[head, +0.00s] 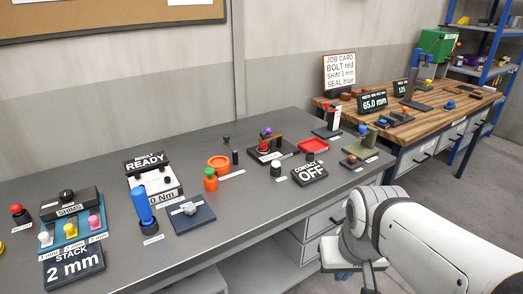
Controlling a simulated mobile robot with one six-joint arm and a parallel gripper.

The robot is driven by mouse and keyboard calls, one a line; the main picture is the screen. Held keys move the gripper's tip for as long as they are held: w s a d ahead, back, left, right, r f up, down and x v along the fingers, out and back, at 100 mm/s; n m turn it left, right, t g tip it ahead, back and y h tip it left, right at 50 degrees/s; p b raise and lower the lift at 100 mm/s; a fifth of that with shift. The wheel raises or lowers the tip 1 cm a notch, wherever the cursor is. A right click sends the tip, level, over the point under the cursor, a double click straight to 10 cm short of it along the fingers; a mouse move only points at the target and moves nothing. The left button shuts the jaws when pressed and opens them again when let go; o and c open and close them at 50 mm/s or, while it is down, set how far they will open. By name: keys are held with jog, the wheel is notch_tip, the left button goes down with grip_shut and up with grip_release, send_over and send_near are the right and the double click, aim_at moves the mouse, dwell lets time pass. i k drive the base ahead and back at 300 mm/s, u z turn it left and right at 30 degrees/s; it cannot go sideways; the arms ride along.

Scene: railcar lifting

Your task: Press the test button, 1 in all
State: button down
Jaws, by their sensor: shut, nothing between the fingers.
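No button can be surely told as the test button, as most small labels are too small to read. A red button (18,210) on a dark base stands at the far left of the grey bench. A blue button (450,105) sits on the wooden bench at the back right. My white arm reaches in at the lower right, in front of the bench's edge and drawers. My gripper's fingers do not show, and the arm touches no button.
A job card (340,72) stands on the wooden bench.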

aim_at(276, 165)
jog(key=z, duration=0.3)
jog(key=i, duration=0.95)
jog(key=u, duration=0.25)
